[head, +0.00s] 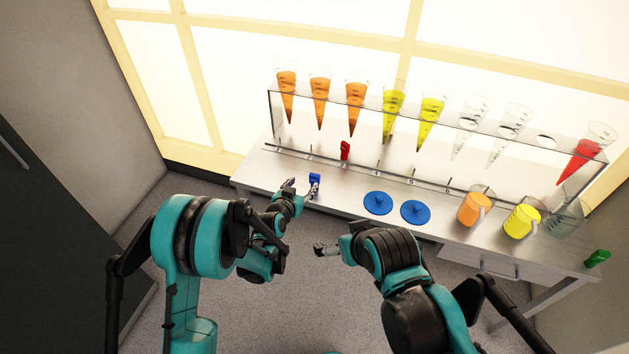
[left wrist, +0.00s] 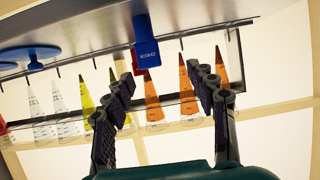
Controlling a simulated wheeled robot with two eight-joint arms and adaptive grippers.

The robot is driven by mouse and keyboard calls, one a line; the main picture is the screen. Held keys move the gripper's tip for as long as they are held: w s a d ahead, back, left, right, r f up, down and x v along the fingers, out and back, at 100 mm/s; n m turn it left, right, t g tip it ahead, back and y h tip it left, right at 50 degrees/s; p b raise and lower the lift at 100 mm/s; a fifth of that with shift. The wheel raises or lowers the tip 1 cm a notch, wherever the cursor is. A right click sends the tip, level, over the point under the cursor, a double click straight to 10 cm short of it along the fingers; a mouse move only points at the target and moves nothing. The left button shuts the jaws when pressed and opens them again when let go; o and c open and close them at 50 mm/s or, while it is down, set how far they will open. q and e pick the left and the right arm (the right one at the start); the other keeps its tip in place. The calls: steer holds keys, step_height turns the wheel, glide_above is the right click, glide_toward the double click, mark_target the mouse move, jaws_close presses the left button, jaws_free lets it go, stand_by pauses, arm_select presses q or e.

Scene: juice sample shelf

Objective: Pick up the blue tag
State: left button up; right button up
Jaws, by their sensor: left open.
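The blue tag (head: 314,181) stands on the bench near its front left edge. In the left wrist view the blue tag (left wrist: 147,52) shows pale lettering and appears ahead of the fingers, a little left of the middle of their gap. My left gripper (head: 302,187) is open and empty at the tag, with its fingers pointing towards it; the head view does not show clearly whether they touch. Its two fingers (left wrist: 165,82) are spread wide in the left wrist view. My right gripper (head: 325,249) is in front of the bench, small in view, and its opening is unclear.
A clear rack (head: 500,134) holds several cones of orange, yellow and red juice, some empty. A red tag (head: 345,150) stands at its base. Blue discs (head: 378,203), orange (head: 474,208) and yellow (head: 521,222) jugs, and a green tag (head: 597,258) are to the right.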

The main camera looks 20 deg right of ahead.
mark_target(314, 179)
arm_select(q)
steer(key=b+x, duration=0.1)
steer(key=x, duration=0.2)
steer(key=d+b+x, duration=0.1)
steer(key=x, duration=0.1)
steer(key=s+b+x, duration=0.1)
steer(key=x, duration=0.2)
steer(key=shift+w+d+f, duration=0.2)
steer(key=shift+d, duration=0.2)
steer(key=shift+r, duration=0.1)
steer(key=c, duration=1.2)
